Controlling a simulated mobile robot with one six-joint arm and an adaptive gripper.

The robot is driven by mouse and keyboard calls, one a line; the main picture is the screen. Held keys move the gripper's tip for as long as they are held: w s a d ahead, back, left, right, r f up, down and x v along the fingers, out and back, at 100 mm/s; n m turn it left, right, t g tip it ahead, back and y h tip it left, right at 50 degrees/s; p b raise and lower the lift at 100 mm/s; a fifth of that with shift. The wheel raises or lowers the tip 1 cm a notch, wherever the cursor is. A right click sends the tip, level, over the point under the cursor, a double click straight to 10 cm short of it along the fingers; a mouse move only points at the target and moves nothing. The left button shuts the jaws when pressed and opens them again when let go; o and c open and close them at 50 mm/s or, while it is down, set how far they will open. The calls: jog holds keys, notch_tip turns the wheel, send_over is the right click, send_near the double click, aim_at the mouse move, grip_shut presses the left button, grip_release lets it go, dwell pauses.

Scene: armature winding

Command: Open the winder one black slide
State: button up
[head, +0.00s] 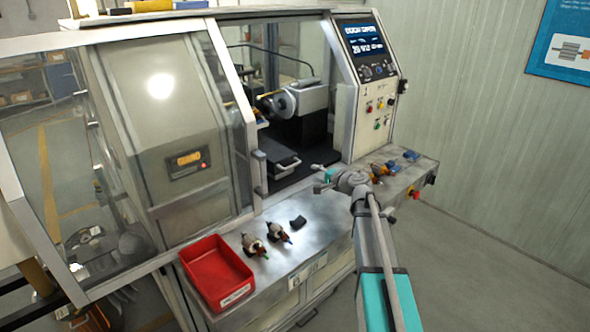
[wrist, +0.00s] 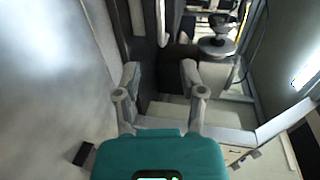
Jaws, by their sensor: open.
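The winder (head: 170,150) stands at the back with its front opening uncovered. Inside the opening, a black slide (head: 284,156) lies low, with a pale handle-like bar at its front edge. The wrist view shows dark parts with a white upright bar (wrist: 161,22) beyond my fingers; I cannot tell for sure that this is the same slide. My gripper (head: 318,180) is in front of the opening, above the metal ledge, and apart from the slide in the head view. In the wrist view my gripper (wrist: 160,72) has its two fingers spread with nothing between them.
A red bin (head: 216,272) and two small armatures (head: 278,232) sit on the ledge at the left, with a small black block (head: 298,222) beside them. More small parts (head: 383,168) lie at the right. The control panel (head: 368,60) rises right of the opening.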

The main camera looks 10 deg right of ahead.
aim_at(293, 166)
jog(key=shift+d, duration=0.1)
jog(key=shift+w, duration=0.1)
jog(key=b+x, duration=0.3)
jog(key=x, duration=1)
jog(key=shift+w, duration=0.25)
jog(key=shift+c, duration=0.2)
grip_shut()
